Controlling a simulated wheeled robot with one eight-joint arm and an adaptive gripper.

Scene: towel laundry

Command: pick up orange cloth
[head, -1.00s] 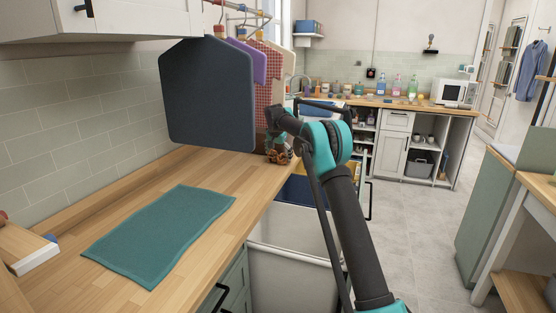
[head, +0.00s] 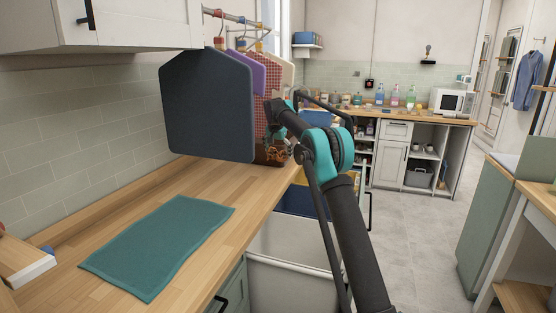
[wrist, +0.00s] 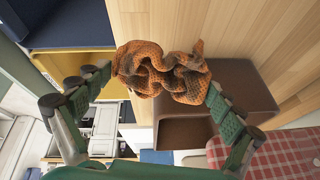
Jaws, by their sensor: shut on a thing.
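The orange cloth (wrist: 165,72) is crumpled and patterned with dark lines. In the wrist view it sits between the fingertips of my gripper (wrist: 158,85), which is shut on it with the fingers spread by its bulk. It shows above the brown box (wrist: 190,132). In the head view the cloth (head: 276,154) is a small orange-brown bunch at the far end of the wooden counter, under my gripper (head: 282,138) and in front of the brown box (head: 262,150). Whether it still touches the box or counter I cannot tell.
A teal towel (head: 160,246) lies flat on the counter (head: 225,190). A navy board-like cloth (head: 208,105), a purple one (head: 259,74) and a red checked one (head: 274,95) hang beside my arm. A white bin (head: 290,265) stands below the counter edge.

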